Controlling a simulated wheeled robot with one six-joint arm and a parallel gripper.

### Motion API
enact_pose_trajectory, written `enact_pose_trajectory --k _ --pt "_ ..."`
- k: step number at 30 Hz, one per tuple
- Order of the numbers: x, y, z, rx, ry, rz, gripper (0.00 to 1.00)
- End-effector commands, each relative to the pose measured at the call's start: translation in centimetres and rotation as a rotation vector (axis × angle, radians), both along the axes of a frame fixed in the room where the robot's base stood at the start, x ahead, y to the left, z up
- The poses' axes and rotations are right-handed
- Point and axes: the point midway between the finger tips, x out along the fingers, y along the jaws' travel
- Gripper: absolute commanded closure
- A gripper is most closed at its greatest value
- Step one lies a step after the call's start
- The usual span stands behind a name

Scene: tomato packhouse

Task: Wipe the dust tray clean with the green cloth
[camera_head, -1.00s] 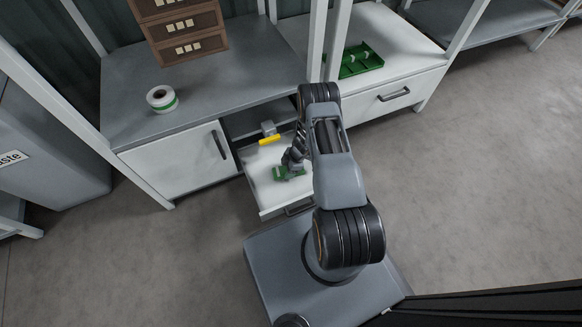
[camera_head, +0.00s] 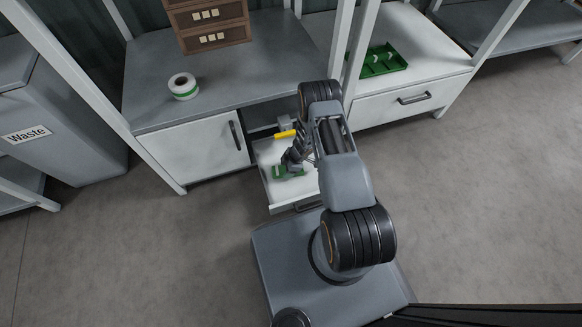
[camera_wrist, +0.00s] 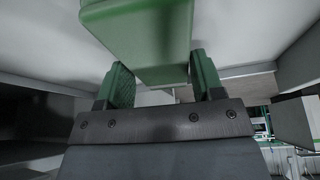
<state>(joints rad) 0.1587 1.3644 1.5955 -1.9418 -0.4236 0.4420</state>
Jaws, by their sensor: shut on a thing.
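My gripper (camera_head: 292,166) is low over an open white drawer (camera_head: 283,192). It is shut on a green, block-shaped thing that I take to be the green cloth (camera_head: 279,171). In the wrist view the cloth (camera_wrist: 140,40) sits between the two green finger pads of my gripper (camera_wrist: 160,70) and sticks out beyond them. I cannot tell whether it touches the drawer floor. A green compartment tray (camera_head: 378,69) with a few pale bits in it sits on the right white counter, apart from my gripper; I cannot tell whether it is the dust tray.
A yellow-handled thing (camera_head: 286,134) lies toward the back of the drawer. A white-and-green tape roll (camera_head: 183,86) and brown crates (camera_head: 216,38) are on the grey worktop. A grey waste bin (camera_head: 60,120) stands at left. A shelf post rises near my arm. The right floor is clear.

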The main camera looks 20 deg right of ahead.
Motion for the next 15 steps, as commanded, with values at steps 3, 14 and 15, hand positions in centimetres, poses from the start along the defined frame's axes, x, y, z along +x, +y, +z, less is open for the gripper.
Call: enact_pose_trajectory --k 3,14,15 --pt "-0.2 0.4 -0.4 0.001 0.007 0.005 0.58" --pt "1.3 0.1 -0.2 0.001 0.006 0.001 0.61" --pt "1.4 -0.1 -0.1 0.0 0.005 0.001 0.61"
